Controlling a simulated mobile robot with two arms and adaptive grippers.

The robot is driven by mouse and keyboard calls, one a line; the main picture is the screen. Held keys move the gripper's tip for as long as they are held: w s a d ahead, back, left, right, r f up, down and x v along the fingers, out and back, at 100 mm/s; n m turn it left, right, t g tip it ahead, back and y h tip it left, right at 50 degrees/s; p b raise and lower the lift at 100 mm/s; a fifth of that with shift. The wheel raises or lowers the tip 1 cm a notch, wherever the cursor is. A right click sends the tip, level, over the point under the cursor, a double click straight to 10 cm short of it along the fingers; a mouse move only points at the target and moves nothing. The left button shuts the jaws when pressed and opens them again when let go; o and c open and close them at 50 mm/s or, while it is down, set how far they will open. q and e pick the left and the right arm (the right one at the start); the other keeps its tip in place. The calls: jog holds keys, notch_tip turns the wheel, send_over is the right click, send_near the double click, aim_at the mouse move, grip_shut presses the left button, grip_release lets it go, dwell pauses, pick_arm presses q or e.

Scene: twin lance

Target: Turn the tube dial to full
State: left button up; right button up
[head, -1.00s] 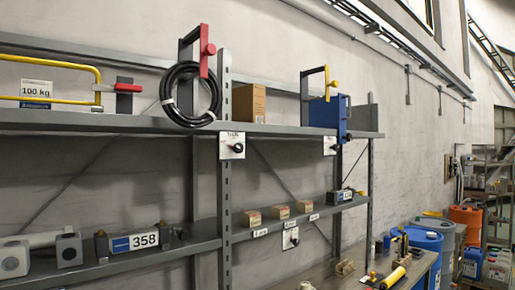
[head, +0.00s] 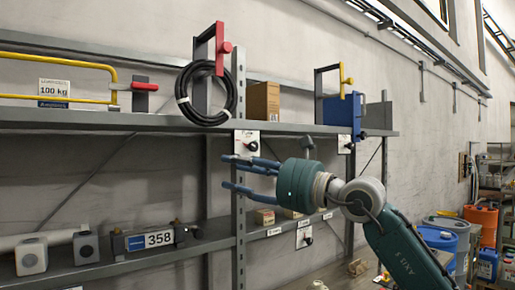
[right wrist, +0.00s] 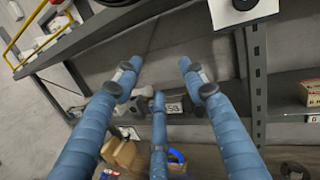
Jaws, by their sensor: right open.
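The dial nearest the middle upright is a black knob on a white plate (head: 247,143) with small print that I cannot read for sure. It hangs at the front edge of the upper shelf. In the right wrist view a white plate with a black knob (right wrist: 243,9) is cut off by the top edge. My right gripper (head: 238,173) comes in from the right, its blue fingers spread and empty, just below the plate and apart from it. Its fingers also show in the right wrist view (right wrist: 158,80). My left gripper is not in view.
Similar dial plates hang at the upper shelf's right (head: 345,143) and at the lower shelf (head: 304,235). A black hose coil (head: 207,95) with a red-handled bracket stands above the dial. The metal upright (head: 239,220) is close to my fingers. Small boxes (head: 264,217) sit on the lower shelf.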

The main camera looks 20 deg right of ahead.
aim_at(255, 147)
jog(key=d+r+m+t+h, duration=0.1)
jog(key=d+r+h, duration=0.2)
jog(key=d, duration=0.3)
jog(key=d+r+t+h, duration=0.1)
jog(key=d+r+h, duration=0.2)
jog(key=d, duration=0.2)
jog(key=p+x, duration=0.5)
jog(key=x, duration=0.4)
jog(key=shift+w+f, duration=0.15)
jog(key=shift+w, duration=0.2)
jog(key=shift+w+a+f+p, duration=0.2)
jog(key=shift+w+a+p, duration=0.15)
jog(key=shift+w, duration=0.25)
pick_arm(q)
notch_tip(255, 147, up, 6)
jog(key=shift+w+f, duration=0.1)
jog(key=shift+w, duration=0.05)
pick_arm(e)
jog(key=shift+d, duration=0.1)
grip_shut()
